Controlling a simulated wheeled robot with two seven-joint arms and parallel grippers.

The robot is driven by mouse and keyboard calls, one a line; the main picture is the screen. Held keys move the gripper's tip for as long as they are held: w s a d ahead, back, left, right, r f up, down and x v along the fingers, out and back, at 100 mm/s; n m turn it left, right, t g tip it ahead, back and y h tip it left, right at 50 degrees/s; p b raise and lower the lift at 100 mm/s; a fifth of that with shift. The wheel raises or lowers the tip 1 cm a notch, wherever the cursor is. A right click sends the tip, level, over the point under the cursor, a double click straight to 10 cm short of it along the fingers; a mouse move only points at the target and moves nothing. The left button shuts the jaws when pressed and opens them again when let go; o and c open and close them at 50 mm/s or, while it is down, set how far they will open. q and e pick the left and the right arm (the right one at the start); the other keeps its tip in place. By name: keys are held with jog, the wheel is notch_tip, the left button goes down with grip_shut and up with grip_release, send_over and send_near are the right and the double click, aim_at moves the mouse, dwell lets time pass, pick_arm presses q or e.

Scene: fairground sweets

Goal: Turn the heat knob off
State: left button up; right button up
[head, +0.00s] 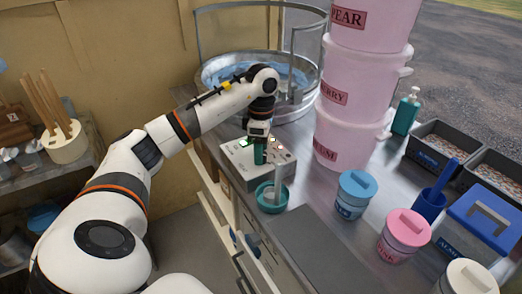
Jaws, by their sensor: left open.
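The heat knob itself cannot be made out; my gripper covers part of the control box where it may sit. The grey control box (240,174) stands on the metal counter in front of the candy-floss bowl, with small red, green and white lights or buttons on its top. My left gripper (260,156) points down over the middle of the box top, with dark green fingers close to or touching the panel. The gap between the fingers is hard to see. My right gripper is out of view.
A candy-floss bowl (228,66) with a rail is behind the box. A small teal bowl (271,207) sits just in front of it. Stacked pink tubs (345,125) rise close on the right. Blue (352,206) and pink (394,244) lidded jars stand nearer. A dark flat area lies in front.

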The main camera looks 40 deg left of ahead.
pick_arm(q)
jog(key=shift+f, duration=0.45)
jog(key=c, duration=1)
jog(key=shift+o, duration=0.2)
